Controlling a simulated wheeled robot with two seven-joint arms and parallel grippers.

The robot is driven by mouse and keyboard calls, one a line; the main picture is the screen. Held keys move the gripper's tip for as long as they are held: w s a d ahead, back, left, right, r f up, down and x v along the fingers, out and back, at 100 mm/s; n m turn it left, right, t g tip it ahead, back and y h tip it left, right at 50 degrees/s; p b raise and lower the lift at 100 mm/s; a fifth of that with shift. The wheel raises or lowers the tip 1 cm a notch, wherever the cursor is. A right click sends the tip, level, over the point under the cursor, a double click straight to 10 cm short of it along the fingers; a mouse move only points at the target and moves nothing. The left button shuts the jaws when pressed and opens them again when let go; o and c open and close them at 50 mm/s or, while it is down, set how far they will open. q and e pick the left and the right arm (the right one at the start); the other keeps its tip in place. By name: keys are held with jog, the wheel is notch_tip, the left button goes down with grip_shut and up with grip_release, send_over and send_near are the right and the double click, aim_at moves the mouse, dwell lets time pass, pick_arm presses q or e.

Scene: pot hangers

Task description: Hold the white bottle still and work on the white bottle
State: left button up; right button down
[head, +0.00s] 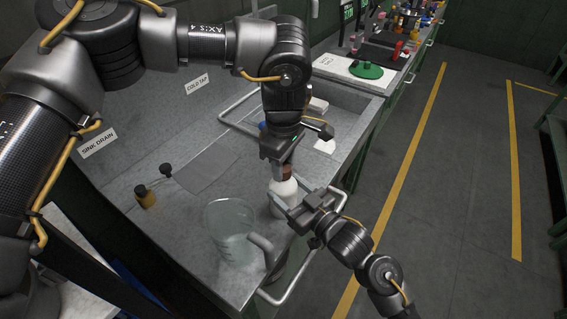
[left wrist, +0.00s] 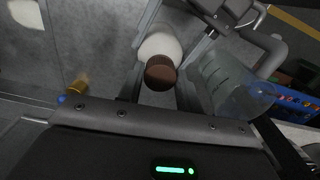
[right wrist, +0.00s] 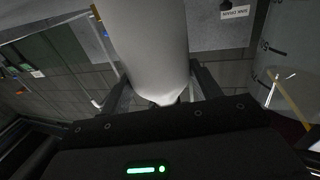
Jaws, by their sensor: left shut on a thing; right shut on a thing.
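The white bottle (head: 282,190) stands upright near the front edge of the grey sink counter. Its brown cap (head: 287,172) also shows in the left wrist view (left wrist: 161,72). My left gripper (head: 283,172) comes down from above and is shut on the cap, with a finger on either side of it. My right gripper (head: 282,206) reaches in from the lower right and is shut on the bottle's white body, below the cap. The body fills the top middle of the right wrist view (right wrist: 150,45), between the fingers. The fingertips' contact is partly hidden.
A clear beaker or jug (head: 229,232) with a grey handle stands close to the left of the bottle. A brass tap (head: 146,196) is farther left. A metal rail (head: 297,277) runs along the counter front. A green-based item (head: 366,70) sits on the bench behind.

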pick_arm(q)
jog(key=n, duration=0.2)
jog(key=shift+n, duration=0.4)
jog(key=o, duration=1.1)
jog(key=shift+r, duration=2.3)
notch_tip(320, 180, up, 3)
jog(key=m, duration=0.2)
jog(key=shift+m, duration=0.4)
jog(key=shift+c, duration=0.5)
jog(key=shift+s+r+m, duration=0.1)
jog(key=shift+r+m, duration=0.15)
jog(key=shift+m, duration=0.05)
jog(key=shift+f, duration=4.05)
